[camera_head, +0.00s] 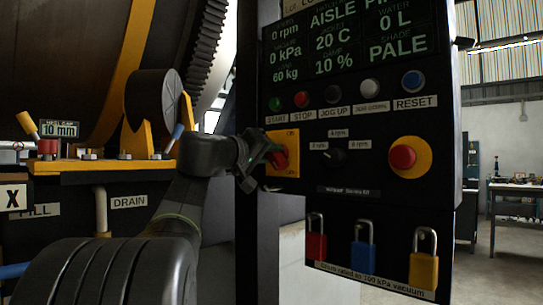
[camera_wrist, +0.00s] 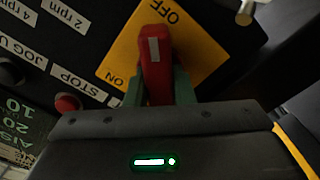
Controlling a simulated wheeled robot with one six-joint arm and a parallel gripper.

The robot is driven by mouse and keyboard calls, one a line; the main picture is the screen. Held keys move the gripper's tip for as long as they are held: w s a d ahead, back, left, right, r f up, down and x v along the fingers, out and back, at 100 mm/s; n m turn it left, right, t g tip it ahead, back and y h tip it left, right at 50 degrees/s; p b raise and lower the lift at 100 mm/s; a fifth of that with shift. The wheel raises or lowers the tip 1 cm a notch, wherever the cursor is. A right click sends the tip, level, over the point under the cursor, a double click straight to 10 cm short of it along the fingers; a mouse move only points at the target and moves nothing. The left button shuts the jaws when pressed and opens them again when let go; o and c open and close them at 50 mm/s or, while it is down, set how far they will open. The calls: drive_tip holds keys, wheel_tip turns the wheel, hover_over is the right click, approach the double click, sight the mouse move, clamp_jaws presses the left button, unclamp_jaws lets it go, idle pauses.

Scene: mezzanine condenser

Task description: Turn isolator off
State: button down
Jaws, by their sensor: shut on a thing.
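The isolator is a red handle (camera_wrist: 154,60) on a yellow plate (camera_wrist: 190,45) marked ON and OFF. In the head view the red handle (camera_head: 279,158) sits at the left edge of the black control panel, on its yellow plate (camera_head: 292,138). My gripper (camera_head: 270,152) reaches it from the left. In the wrist view my gripper (camera_wrist: 158,88) has its green fingers on both sides of the handle, shut on it. A pale mark on the handle lies between the ON and OFF words. In the head view my gripper partly hides the handle.
The panel carries a row of buttons, including a red STOP button (camera_head: 301,99), a black knob (camera_head: 335,156) and a red emergency button (camera_head: 403,157). Red (camera_head: 316,243), blue (camera_head: 363,250) and yellow (camera_head: 424,266) padlocks hang below. A drum with yellow framing stands at left.

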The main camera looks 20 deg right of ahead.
drive_tip(key=shift+f, duration=0.1)
drive_tip(key=c, duration=1.2)
unclamp_jaws()
drive_tip(key=shift+c, duration=0.2)
drive_tip(key=v, duration=1.4)
drive_tip(key=shift+p, duration=0.4)
drive_tip(key=shift+d, duration=0.25)
drive_tip(key=x, duration=1.3)
drive_tip(key=shift+w+d+b, duration=0.2)
drive_tip(key=shift+b, duration=0.15)
